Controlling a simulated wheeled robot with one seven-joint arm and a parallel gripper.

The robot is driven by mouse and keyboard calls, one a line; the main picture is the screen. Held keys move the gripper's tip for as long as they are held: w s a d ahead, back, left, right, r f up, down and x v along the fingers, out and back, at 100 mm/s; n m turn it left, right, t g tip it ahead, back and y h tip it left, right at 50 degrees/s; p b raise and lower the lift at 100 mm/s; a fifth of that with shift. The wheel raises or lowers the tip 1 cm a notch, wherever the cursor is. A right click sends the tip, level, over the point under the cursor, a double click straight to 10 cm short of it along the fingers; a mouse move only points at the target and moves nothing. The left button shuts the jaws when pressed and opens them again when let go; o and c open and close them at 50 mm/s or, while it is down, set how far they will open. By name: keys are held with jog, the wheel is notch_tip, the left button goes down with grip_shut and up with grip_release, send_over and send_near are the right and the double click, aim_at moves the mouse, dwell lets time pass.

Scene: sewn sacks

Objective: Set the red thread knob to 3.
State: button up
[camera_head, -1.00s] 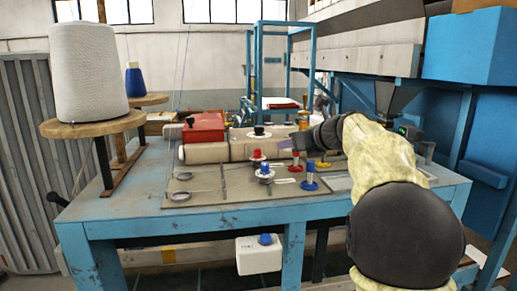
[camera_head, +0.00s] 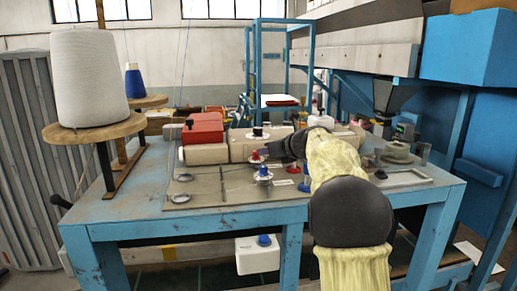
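The red knob (camera_head: 255,156) stands on a pale dial on the tabletop panel in the middle of the table. The dial marks are too small to read. My gripper (camera_head: 268,151), dark grey, reaches in from the right with its tip right beside the red knob and partly over it. I cannot tell whether it touches the knob, or whether its fingers are open or shut. A blue knob (camera_head: 263,172) on a white dial stands just in front of the red one. A black knob (camera_head: 258,132) sits behind, on the cream machine housing.
A red box (camera_head: 203,128) lies behind left. A large white thread cone (camera_head: 88,80) stands on a wooden disc at the left. Red and blue posts are close under my arm, partly hidden. A white box with a blue knob (camera_head: 264,240) hangs under the table's front edge. The panel's front left is mostly clear.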

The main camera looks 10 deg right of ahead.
aim_at(259, 160)
jog(key=p+x, duration=0.2)
jog(key=x, duration=0.6)
jog(key=shift+p, duration=0.3)
jog(key=shift+r, duration=0.1)
jog(key=shift+d, duration=0.1)
jog(key=c, duration=0.6)
grip_shut()
jog(key=shift+n+y+p, duration=0.4)
jog(key=shift+p, duration=0.05)
jog(key=shift+d+n+g+y+p, duration=0.1)
jog(key=shift+n+g+y+p, duration=0.2)
jog(key=shift+p, duration=0.1)
